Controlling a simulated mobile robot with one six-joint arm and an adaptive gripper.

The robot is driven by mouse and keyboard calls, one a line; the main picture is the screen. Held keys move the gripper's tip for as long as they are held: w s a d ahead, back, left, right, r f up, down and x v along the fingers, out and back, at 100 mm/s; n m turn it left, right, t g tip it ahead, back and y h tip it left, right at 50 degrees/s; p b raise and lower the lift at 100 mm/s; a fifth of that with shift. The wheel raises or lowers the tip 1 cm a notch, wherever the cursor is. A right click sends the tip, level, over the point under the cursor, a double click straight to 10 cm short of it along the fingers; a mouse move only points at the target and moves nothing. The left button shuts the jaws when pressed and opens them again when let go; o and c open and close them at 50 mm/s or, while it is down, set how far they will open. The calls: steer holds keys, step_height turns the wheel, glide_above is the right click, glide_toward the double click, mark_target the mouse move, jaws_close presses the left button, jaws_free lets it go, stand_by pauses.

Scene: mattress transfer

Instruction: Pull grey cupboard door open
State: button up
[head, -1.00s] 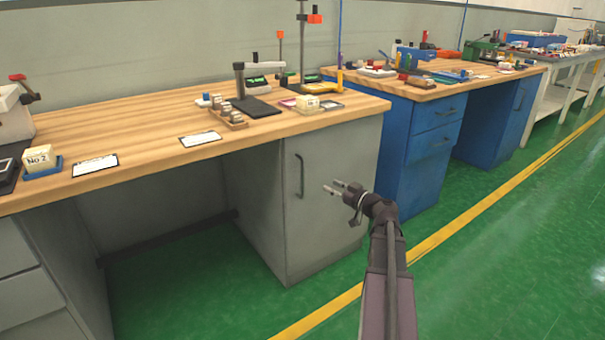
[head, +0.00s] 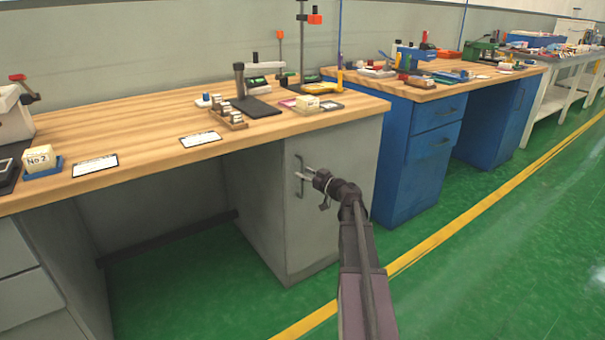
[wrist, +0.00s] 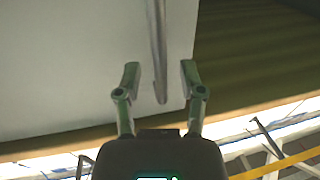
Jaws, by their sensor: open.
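The grey cupboard door (head: 325,205) is closed under the right end of the wooden workbench. Its dark vertical bar handle (head: 299,175) is on the left part of the door. My gripper (head: 303,172) is at the handle in the head view. In the wrist view, my gripper (wrist: 160,78) is open, with one finger on each side of the handle (wrist: 159,50). The handle lies between the fingertips with a gap on both sides. The door (wrist: 75,60) fills the upper left of the wrist view.
The wooden benchtop (head: 150,130) overhangs the cupboard and carries small items. An open knee space is left of the cupboard. A blue cabinet (head: 415,150) stands to the right. The green floor (head: 480,270) in front is clear, crossed by a yellow line.

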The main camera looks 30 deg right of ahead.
steer(key=shift+w+a, duration=0.2)
steer(key=shift+w, duration=0.4)
jaws_close()
steer(key=shift+s+d, duration=0.1)
